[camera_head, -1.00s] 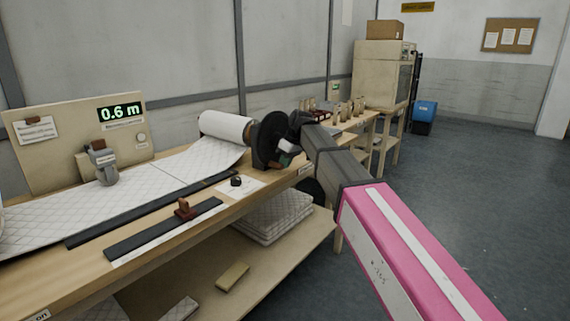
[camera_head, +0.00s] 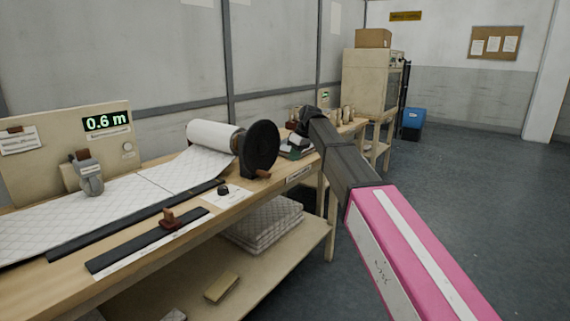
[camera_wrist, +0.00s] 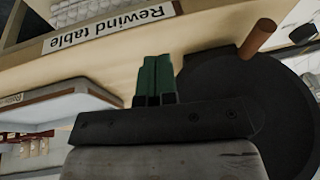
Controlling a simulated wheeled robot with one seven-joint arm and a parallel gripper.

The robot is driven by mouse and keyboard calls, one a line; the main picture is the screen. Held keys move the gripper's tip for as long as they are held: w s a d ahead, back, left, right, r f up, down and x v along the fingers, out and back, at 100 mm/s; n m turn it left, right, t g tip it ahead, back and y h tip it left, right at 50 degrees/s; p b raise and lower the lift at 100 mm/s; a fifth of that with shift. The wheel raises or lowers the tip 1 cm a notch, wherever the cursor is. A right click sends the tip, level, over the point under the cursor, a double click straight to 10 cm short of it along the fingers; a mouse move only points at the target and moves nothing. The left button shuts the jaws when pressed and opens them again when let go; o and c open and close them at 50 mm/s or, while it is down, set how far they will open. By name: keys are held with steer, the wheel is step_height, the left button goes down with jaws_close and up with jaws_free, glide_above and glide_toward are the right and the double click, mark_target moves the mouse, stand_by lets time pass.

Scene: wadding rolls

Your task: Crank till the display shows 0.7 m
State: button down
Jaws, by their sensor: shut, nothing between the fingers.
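The display (camera_head: 107,122) on the beige panel reads 0.6 m. The crank is a black disc (camera_head: 262,148) at the end of the white wadding roll (camera_head: 214,135). Its brown handle (camera_head: 263,174) sticks out low on the disc. In the wrist view the disc (camera_wrist: 265,115) fills the right side, with the handle (camera_wrist: 258,38) at its upper edge. My gripper (camera_wrist: 156,66) has green fingers, close together with nothing between them. It is to the left of the handle there, apart from it. In the head view my gripper (camera_head: 294,150) is right of the disc, partly hidden.
The quilted sheet (camera_head: 110,205) runs along the rewind table (camera_head: 225,212). A black bar with a brown knob (camera_head: 168,218) lies near the front edge. Folded wadding (camera_head: 265,222) sits on the lower shelf. A side table with small items stands beyond my arm. Floor at right is clear.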

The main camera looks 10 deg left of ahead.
step_height(320, 180, up, 5)
steer(key=s+g+y, duration=0.2)
steer(key=g, duration=0.1)
glide_toward(271, 182)
steer(key=w+a+f, duration=0.1)
steer(key=a+f, duration=0.1)
steer(key=shift+w+a+f+n, duration=0.2)
steer(key=shift+w+f+n, duration=0.05)
steer(key=shift+w+n, duration=0.15)
steer(key=s, duration=0.1)
steer(key=s+a, duration=0.1)
steer(key=s, duration=0.1)
steer(key=shift+a+f, duration=0.15)
steer(key=shift+f, duration=0.05)
steer(key=shift+s+a, duration=0.2)
steer(key=shift+s, duration=0.15)
steer(key=shift+s, duration=0.1)
steer(key=shift+s+a+r, duration=0.1)
steer(key=shift+s+a, duration=0.15)
steer(key=shift+s, duration=0.3)
